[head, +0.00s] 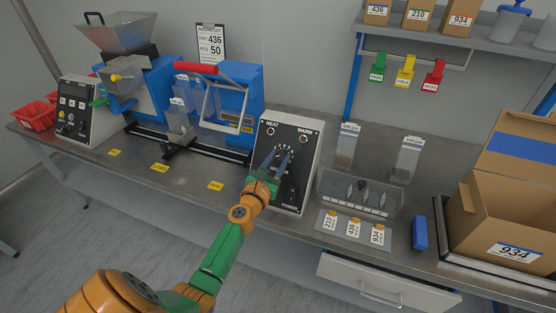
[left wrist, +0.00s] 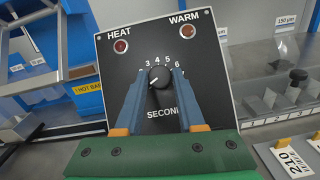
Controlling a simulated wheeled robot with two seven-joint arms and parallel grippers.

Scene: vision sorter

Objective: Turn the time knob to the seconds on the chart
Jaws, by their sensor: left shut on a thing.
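The black time knob (left wrist: 159,77) sits on the dark front of the heat sealer control box (head: 302,142), above the word SECONDS, with numbers 3 to 6 legible in an arc over it. A pale mark on the knob points to the lower left, away from those numbers. My left gripper (head: 281,156) has its two blue fingers on either side of the knob, shut on it; they also show in the left wrist view (left wrist: 159,82). The fingers hide part of the dial. A wall sheet (head: 211,44) shows 436 and 50; I see no seconds on it. My right gripper is out of view.
HEAT (left wrist: 121,45) and WARM lamps (left wrist: 194,32) are above the dial. A blue machine (head: 240,103) stands left of the box. A clear divided tray (head: 358,193), number tags (head: 353,227) and a cardboard box (head: 500,220) are to the right.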

